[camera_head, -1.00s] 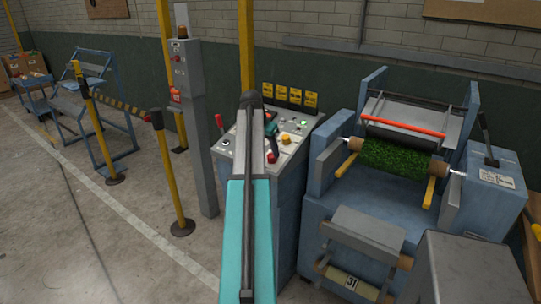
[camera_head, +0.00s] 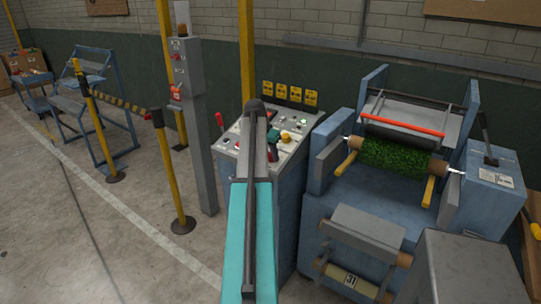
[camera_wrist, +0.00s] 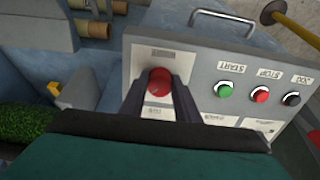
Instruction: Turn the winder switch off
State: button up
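The grey control panel (camera_head: 302,125) tops a blue cabinet in the head view. The wrist view shows this panel (camera_wrist: 213,58) upside down and close. A round red knob (camera_wrist: 159,80) stands on it under a small label I cannot read. My gripper (camera_wrist: 160,90) has its two dark fingers apart, one on each side of the red knob. I cannot tell whether they touch it. In the head view my gripper (camera_head: 272,136) is over the panel, partly behind my arm. Which control is the winder switch cannot be read, nor the knob's setting.
A green START button (camera_wrist: 224,89), red STOP button (camera_wrist: 260,94) and black button (camera_wrist: 291,98) sit beside the knob. The turf roll (camera_head: 392,157) is on the machine at right. A yellow post (camera_head: 170,175) stands left.

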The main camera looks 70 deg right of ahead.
jog(key=shift+c, duration=0.6)
jog(key=shift+n, duration=0.4)
jog(key=n, duration=0.3)
jog(key=shift+s+p, duration=0.1)
jog(key=shift+p, duration=0.25)
jog(key=n+p, duration=0.1)
jog(key=n, duration=0.4)
jog(key=shift+s+n, duration=0.1)
jog(key=shift+n, duration=0.2)
jog(key=n, duration=0.4)
jog(key=shift+r+t+p, duration=0.1)
jog(key=shift+t+p, duration=0.2)
jog(key=shift+p, duration=0.1)
jog(key=n, duration=0.4)
jog(key=shift+d+n+p, duration=0.1)
jog(key=shift+n+p, duration=0.2)
jog(key=shift+p, duration=0.05)
jog(key=o, duration=1.1)
jog(key=shift+c, duration=0.2)
